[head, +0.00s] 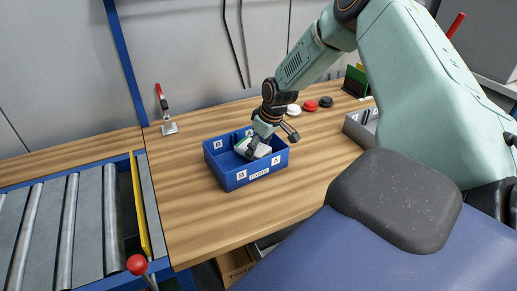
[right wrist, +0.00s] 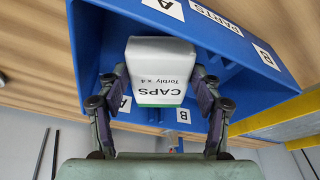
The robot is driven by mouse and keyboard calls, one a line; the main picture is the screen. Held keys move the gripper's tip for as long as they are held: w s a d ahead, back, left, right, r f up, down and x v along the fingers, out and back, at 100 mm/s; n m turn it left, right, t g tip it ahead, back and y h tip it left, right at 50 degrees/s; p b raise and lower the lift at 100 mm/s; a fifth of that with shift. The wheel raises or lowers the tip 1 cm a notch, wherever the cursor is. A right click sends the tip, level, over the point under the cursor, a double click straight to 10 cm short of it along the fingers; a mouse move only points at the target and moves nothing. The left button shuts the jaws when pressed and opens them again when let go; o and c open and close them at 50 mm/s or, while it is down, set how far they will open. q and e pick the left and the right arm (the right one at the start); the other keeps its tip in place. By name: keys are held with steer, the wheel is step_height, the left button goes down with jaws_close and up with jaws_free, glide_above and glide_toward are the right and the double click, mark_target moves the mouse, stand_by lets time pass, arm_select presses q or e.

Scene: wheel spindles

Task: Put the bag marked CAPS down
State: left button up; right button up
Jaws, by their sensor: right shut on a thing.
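The white bag marked CAPS (right wrist: 160,62), with a green band, is between the two fingers of my right gripper (right wrist: 161,88) in the right wrist view. The fingers are shut on its sides. In the head view the bag (head: 263,151) is partly hidden by my right gripper (head: 269,143), inside the walls of a blue bin (head: 223,178). The bin has A and B labels and a PARTS label on its front. I cannot tell whether the bag touches the bin floor. My left gripper is not in view.
The bin stands on a wooden bench (head: 190,215). A roller conveyor (head: 68,215) with a yellow rail is at left. A red-handled clamp (head: 166,112) stands behind left. Round white, red and black pieces (head: 310,105) and a grey box (head: 357,129) are at back right.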

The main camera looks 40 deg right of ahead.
mark_target(261, 149)
step_height(261, 149, down, 3)
steer(key=shift+d+r+b, duration=0.15)
steer(key=shift+r+b, duration=0.05)
steer(key=shift+b, duration=0.15)
steer(key=shift+w+d+f, duration=0.1)
steer(key=shift+w+f, duration=0.05)
steer(key=shift+w, duration=0.05)
steer(key=shift+s+a, duration=0.1)
steer(key=shift+a, duration=0.1)
steer(key=shift+s+f, duration=0.1)
steer(key=o, duration=0.9)
steer(key=shift+c, duration=0.2)
steer(key=o, duration=0.4)
steer(key=shift+d+f, duration=0.1)
steer(key=shift+c, duration=0.2)
